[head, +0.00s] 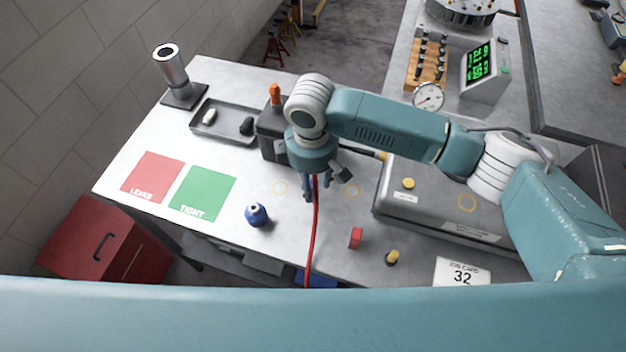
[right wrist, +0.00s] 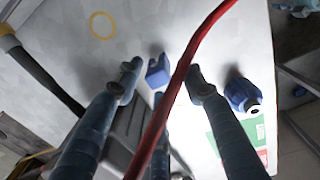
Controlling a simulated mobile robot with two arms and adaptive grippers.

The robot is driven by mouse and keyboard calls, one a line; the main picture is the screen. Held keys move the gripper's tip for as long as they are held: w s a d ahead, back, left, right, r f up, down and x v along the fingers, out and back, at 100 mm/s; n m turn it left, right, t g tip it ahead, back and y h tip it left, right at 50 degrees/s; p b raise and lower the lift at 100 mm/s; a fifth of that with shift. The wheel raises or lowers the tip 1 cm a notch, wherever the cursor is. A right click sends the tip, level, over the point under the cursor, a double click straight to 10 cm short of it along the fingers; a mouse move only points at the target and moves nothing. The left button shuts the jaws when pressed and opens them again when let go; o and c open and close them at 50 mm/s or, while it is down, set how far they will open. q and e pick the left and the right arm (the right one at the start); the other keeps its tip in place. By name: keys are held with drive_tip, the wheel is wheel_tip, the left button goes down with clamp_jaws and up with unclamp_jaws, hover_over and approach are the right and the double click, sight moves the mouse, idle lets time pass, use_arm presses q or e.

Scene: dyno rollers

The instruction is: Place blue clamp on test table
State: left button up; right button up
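The blue clamp (right wrist: 158,71) shows in the right wrist view as a small blue block, seemingly on the pale test table (head: 235,245), with a shadow beside it. My right gripper (right wrist: 164,78) is open above it, with the fingertips apart on either side and a visible gap to the clamp. In the head view the right gripper (head: 317,190) points down over the middle of the table, and I cannot make out the clamp there. A red hose (head: 316,235) runs past the gripper; it also crosses close in front of the right wrist camera (right wrist: 165,110). My left gripper is not in view.
A blue round fitting (head: 256,214) stands left of the gripper, near the green mat (head: 203,193) and red mat (head: 154,178). A dark box (head: 270,135) is behind.

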drive_tip(key=shift+r, duration=0.55)
wheel_tip(320, 180, up, 11)
drive_tip(key=b, duration=0.3)
drive_tip(key=shift+s, duration=0.2)
